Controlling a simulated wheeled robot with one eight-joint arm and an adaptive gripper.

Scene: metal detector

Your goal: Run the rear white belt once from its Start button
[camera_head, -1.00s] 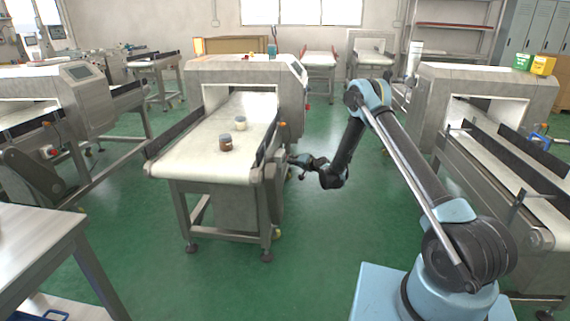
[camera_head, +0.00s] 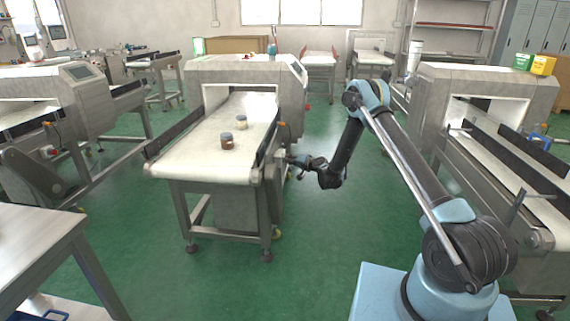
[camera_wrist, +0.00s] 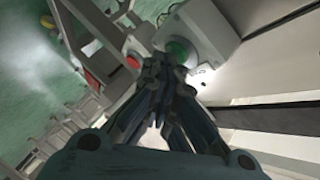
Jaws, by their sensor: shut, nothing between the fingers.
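The white belt (camera_head: 195,160) runs through the middle metal detector (camera_head: 245,72). A brown jar (camera_head: 227,141) and a paler jar (camera_head: 241,122) stand upright on it. My gripper (camera_head: 292,161) is low at the right side of this conveyor. In the wrist view my gripper (camera_wrist: 165,62) is shut and empty, its fingertips at the lower left edge of a round green button (camera_wrist: 181,51) on a grey box. I cannot tell whether they touch it. A red button (camera_wrist: 132,62) sits to the left. In the head view the button box is too small to make out.
A table (camera_head: 35,235) is at front left. Green floor (camera_head: 310,240) is clear in front.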

